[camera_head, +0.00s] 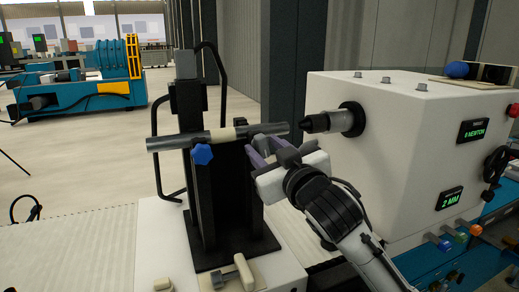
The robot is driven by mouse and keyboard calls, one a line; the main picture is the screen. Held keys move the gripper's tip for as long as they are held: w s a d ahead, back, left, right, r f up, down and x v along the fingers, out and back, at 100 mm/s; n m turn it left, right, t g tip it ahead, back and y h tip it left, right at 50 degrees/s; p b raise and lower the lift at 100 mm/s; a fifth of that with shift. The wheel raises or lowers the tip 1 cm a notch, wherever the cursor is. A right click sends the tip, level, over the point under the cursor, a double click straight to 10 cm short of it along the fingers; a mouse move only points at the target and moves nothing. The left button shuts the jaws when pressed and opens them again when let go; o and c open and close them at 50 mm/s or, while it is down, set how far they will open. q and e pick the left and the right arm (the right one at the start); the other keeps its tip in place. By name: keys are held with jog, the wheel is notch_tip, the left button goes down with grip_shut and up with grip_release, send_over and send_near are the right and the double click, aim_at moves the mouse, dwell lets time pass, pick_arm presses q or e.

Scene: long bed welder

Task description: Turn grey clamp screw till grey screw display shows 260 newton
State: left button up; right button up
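A grey tube (172,143) lies level across the black clamp stand (205,205), with a pale band near its middle. A blue clamp screw (202,154) sits under the tube's left part. My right gripper (260,145) is at the right part of the tube, its two purple-grey fingers a little apart. A grey part, probably the grey clamp screw, is at the fingertips and mostly hidden by them; I cannot tell if they grip it. The upper display (473,131) shows green NEWTON text with one digit, apparently 0 or 8. My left gripper is out of view.
The white machine box (400,150) stands at right with a black spindle nose (335,121) pointing at the tube's end. A lower display (449,198) reads 2 MM. Black bent handles (215,62) rise near the stand. A beige toggle clamp (243,272) sits in front.

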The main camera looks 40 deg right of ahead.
jog(key=shift+s, duration=0.1)
grip_shut()
jog(key=m+p, duration=0.1)
jog(key=m, duration=0.3)
jog(key=shift+p, duration=0.3)
jog(key=shift+m, duration=1.1)
